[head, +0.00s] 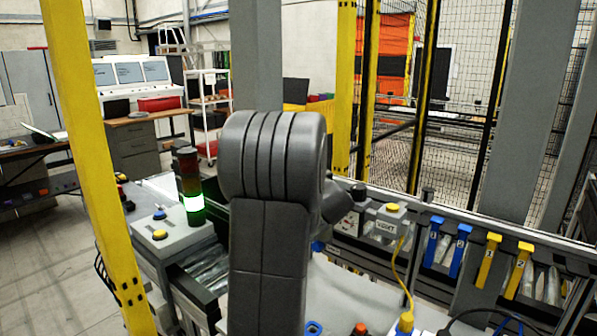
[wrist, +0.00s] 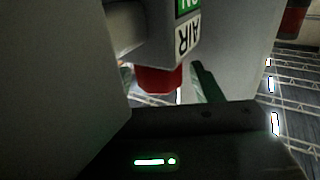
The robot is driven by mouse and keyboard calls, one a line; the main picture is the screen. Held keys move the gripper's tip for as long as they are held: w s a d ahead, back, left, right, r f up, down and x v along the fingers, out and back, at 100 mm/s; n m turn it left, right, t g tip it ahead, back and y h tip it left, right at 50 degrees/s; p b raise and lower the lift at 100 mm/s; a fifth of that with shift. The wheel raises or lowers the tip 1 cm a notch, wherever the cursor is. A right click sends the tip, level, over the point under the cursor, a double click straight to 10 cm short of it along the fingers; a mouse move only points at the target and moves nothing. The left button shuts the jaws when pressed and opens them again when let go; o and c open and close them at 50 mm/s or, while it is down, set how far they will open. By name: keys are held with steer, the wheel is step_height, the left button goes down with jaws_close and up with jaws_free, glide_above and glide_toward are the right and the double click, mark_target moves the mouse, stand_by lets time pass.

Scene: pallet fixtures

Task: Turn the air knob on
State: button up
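The air knob (wrist: 158,79) shows in the wrist view as a red cylinder below a pale housing. A white label reading "AIR" (wrist: 187,38) is on the housing, with a green patch above it, cut off by the top edge. My gripper (wrist: 200,90) comes up from the bottom as a dark body with a green light. One dark finger-like part stands just right of the knob. The other finger is not clear, so I cannot tell its opening or whether it touches the knob. In the head view my grey arm hides the gripper and the knob.
In the wrist view a large grey surface (wrist: 55,75) fills the left side. In the head view a signal tower (head: 190,185) lit green stands left of my arm, and a yellow post (head: 95,150) stands further left. Numbered blue and yellow holders (head: 488,260) line a rail at right.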

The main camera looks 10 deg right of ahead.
steer(key=s+d+b, duration=0.2)
steer(key=s, duration=1.1)
steer(key=shift+s, duration=0.35)
steer(key=w, duration=0.4)
steer(key=w+a+p, duration=0.1)
steer(key=w, duration=0.4)
steer(key=w+a+p, duration=0.1)
steer(key=w, duration=0.3)
steer(key=shift+w, duration=0.25)
steer(key=shift+w+f, duration=0.15)
